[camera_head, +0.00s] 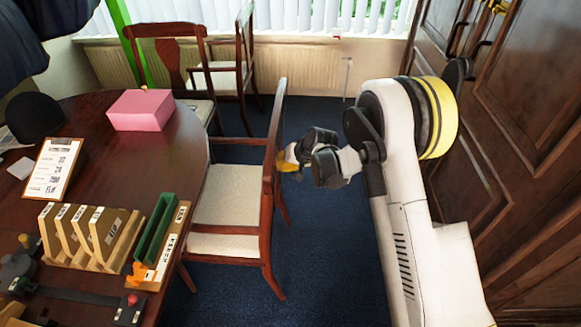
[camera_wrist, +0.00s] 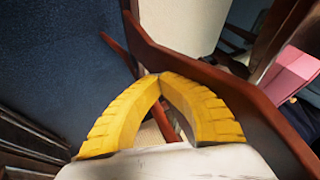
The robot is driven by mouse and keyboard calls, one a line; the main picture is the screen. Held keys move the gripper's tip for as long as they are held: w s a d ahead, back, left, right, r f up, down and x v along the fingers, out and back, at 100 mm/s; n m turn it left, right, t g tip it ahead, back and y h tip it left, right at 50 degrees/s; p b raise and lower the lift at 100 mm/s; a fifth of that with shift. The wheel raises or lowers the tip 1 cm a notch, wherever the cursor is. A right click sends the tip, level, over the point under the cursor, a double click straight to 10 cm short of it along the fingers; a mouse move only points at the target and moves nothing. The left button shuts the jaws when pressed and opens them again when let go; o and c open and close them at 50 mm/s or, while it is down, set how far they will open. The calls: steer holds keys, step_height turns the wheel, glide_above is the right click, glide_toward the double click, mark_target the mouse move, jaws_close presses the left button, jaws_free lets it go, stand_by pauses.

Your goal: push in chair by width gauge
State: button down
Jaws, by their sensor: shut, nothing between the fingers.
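A wooden armchair with a cream seat (camera_head: 228,195) stands at the right side of the dark table (camera_head: 105,175), its front partly at the table's edge. Its backrest (camera_head: 275,135) faces my arm. My gripper (camera_head: 284,162) has yellow fingers and is right at the backrest's outer side; I cannot tell whether it touches. In the wrist view the yellow fingers (camera_wrist: 158,78) meet at their tips, shut and empty, with the chair's brown wood (camera_wrist: 215,80) just beyond. A dark bar tool with a red knob (camera_head: 75,294) lies on the table at lower left; I cannot tell whether it is the width gauge.
The table holds a pink box (camera_head: 141,110), a clipboard (camera_head: 53,168), wooden slotted stands (camera_head: 92,235) and a green piece (camera_head: 154,228) in a holder. Other chairs (camera_head: 170,52) stand at the back. Blue carpet (camera_head: 330,245) is free behind the chair; dark wooden doors (camera_head: 520,130) stand at right.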

steer(key=a, duration=1.8)
steer(key=shift+w+a, duration=0.25)
steer(key=shift+a, duration=0.05)
steer(key=shift+d, duration=0.15)
